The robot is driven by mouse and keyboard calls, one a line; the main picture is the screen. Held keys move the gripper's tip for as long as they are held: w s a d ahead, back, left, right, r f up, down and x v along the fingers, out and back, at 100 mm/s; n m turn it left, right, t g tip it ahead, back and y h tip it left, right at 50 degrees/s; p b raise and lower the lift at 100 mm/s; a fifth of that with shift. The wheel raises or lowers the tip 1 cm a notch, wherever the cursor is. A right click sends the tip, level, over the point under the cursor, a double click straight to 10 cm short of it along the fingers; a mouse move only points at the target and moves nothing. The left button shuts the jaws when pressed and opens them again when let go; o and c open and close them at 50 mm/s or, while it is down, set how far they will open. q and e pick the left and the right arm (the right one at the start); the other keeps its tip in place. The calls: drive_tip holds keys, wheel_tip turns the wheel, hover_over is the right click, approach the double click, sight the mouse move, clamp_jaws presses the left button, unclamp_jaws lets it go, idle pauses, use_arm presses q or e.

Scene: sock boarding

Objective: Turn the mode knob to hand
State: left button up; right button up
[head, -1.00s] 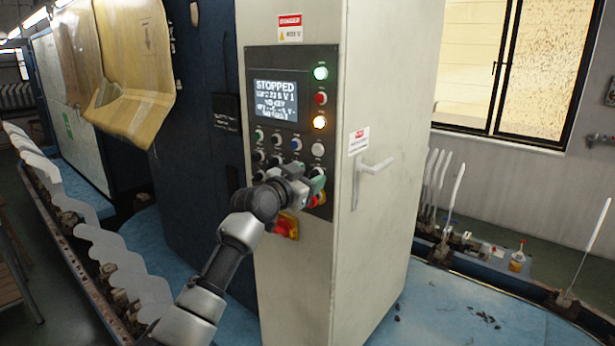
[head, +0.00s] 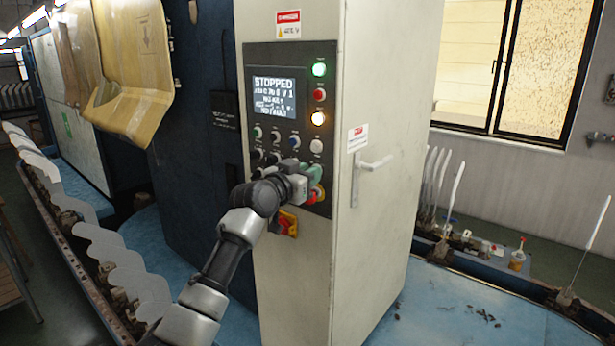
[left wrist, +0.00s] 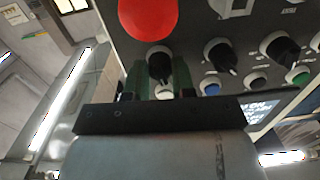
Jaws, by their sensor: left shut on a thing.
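The grey control panel (head: 334,110) is on the front of the cream cabinet. My left gripper (left wrist: 157,80) is at the panel's lower right, its two green fingers on either side of a black knob (left wrist: 159,60). It is shut on that knob, just beside the big red button (left wrist: 148,16). In the head view my left gripper (head: 311,172) hides this knob. Two more black knobs (left wrist: 218,53) (left wrist: 281,49) sit in the same row. The knob labels are too small to read. My right gripper is not in view.
The lit screen (head: 280,98) reads STOPPED. Green (head: 319,70) and amber (head: 318,118) lamps glow beside it. A red and yellow switch (head: 288,223) is below the panel. A door handle (head: 375,164) sticks out from the cabinet's right side.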

use_arm(q)
drive_tip(key=n, duration=0.5)
drive_tip(key=shift+f, duration=0.1)
drive_tip(key=shift+n, duration=0.6)
drive_tip(key=o, duration=0.9)
drive_tip(key=shift+a, duration=0.1)
drive_tip(key=shift+o, duration=0.2)
drive_tip(key=shift+s, duration=0.1)
